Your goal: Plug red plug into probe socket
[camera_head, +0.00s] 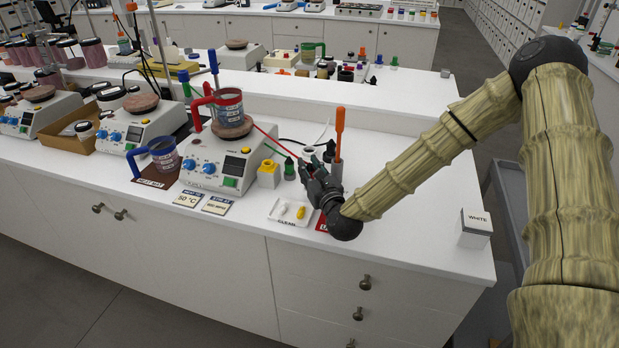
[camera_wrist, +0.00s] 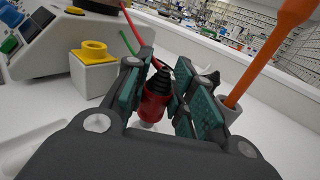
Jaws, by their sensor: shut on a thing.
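My gripper (camera_head: 312,178) is shut on the red plug (camera_wrist: 155,106), low over the white bench, right of the front hotplate. The plug has a black ribbed end on top, and a pale part shows under it; I cannot tell whether it touches anything. A red cable (camera_head: 266,133) runs from the mug on the hotplate toward my gripper. A white block with a yellow ring on top (camera_head: 268,170) stands left of my gripper; it also shows in the wrist view (camera_wrist: 92,70). I cannot tell which thing is the probe socket.
The hotplate (camera_head: 222,165) carries a red-handled mug (camera_head: 229,108). A green plug (camera_head: 289,167) stands behind my gripper. An orange screwdriver (camera_head: 339,135) stands in a grey cup close to its right. A small white tray (camera_head: 290,212) lies in front. The bench's right side is clear up to a white box (camera_head: 474,229).

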